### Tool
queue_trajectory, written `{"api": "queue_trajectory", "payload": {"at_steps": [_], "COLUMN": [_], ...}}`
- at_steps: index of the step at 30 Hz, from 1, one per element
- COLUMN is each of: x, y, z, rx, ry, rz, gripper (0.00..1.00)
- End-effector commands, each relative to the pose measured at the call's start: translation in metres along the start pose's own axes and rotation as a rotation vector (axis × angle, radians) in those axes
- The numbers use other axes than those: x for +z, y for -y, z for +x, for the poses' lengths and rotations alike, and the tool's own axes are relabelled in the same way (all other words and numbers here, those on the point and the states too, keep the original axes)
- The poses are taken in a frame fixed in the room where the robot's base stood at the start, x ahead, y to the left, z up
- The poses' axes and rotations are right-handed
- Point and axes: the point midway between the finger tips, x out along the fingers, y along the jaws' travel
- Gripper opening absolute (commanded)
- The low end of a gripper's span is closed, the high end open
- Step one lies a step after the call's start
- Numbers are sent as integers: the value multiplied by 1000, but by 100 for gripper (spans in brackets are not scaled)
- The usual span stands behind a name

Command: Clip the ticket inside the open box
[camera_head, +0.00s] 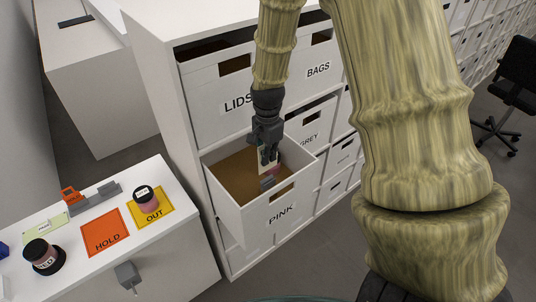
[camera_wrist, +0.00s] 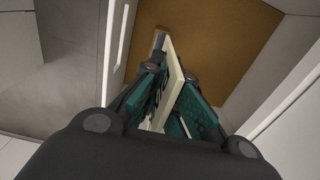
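The open box (camera_head: 282,212) is a white drawer labelled PINK, pulled out of the shelf unit, with a brown floor (camera_head: 232,175). My gripper (camera_head: 268,155) reaches down into it from above. It is shut on a cream ticket with dark lettering. The ticket (camera_wrist: 173,70) stands on edge between the teal finger pads of my gripper (camera_wrist: 170,78) in the wrist view. A small grey piece with some pink (camera_head: 268,183) shows just below the fingers, near the inside of the front wall. I cannot tell whether the ticket touches it.
Boxes labelled LIDS (camera_head: 222,100), BAGS (camera_head: 322,75) and GREY (camera_head: 310,122) surround the open one. At left, a white counter (camera_head: 170,262) carries an orange HOLD mat (camera_head: 105,240), a yellow OUT mat (camera_head: 165,213) and dark-lidded jars (camera_head: 146,198). A black chair (camera_head: 515,85) stands far right.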

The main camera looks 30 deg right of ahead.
Motion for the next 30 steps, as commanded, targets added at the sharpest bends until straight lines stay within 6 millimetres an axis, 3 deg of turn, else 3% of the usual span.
{"api": "queue_trajectory", "payload": {"at_steps": [18,30], "x": [-1,-1], "y": [-2,-1], "z": [36,42], "rx": [-4,-5], "ry": [0,0], "rz": [3,3], "gripper": [0,0]}}
